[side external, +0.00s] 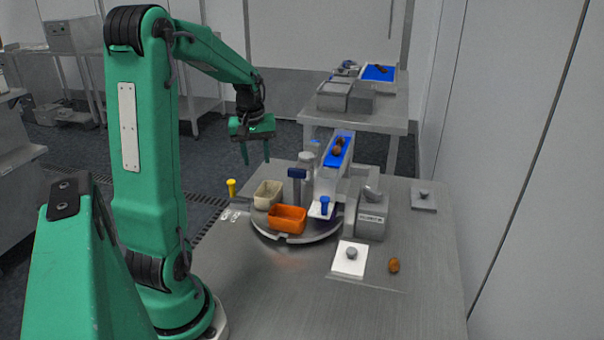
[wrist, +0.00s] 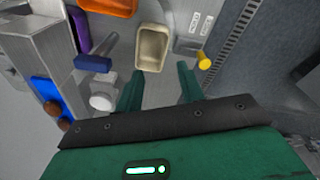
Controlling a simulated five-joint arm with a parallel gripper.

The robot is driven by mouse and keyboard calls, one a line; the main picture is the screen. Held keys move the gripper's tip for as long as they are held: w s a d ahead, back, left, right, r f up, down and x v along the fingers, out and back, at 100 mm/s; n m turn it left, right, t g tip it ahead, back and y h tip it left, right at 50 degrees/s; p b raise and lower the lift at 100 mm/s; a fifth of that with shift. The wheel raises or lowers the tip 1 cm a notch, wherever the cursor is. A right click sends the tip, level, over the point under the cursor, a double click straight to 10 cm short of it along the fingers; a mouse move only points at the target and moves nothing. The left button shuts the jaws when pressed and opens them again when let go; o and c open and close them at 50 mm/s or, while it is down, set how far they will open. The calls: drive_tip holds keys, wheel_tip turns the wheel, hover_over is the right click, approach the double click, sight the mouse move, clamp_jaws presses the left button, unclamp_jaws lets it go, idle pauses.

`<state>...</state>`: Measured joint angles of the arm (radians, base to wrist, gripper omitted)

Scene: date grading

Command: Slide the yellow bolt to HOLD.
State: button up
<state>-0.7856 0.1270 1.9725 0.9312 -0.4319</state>
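The yellow bolt (side external: 231,187) stands upright at the left edge of the steel table, left of the turntable. It also shows in the wrist view (wrist: 204,61), right of my fingertips and apart from them. My gripper (side external: 255,160) is open and empty, above and behind the bolt. In the wrist view its two fingers (wrist: 159,72) stand apart with nothing between them.
A beige bin (side external: 268,193) and an orange bin (side external: 288,218) sit on the round turntable (side external: 265,233). A blue-topped post (side external: 297,173) and a chute with a blue bed (side external: 340,152) stand behind. A date (side external: 394,265) lies at the front right. The table's front is mostly clear.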

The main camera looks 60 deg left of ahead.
sight(232, 181)
drive_tip(key=s+a+f+n, duration=0.1)
drive_tip(key=a+f, duration=0.1)
drive_tip(key=a, duration=0.1)
drive_tip(key=s+a+f+n, duration=0.1)
drive_tip(key=s+a+f, duration=0.1)
drive_tip(key=a, duration=0.1)
drive_tip(key=s+a+f+n, duration=0.2)
drive_tip(key=a, duration=0.1)
drive_tip(key=shift+a+g+h, duration=0.2)
drive_tip(key=shift+g+h, duration=0.2)
drive_tip(key=shift+f, duration=0.1)
drive_tip(key=shift+w+f, duration=0.1)
drive_tip(key=shift+f, duration=3.75)
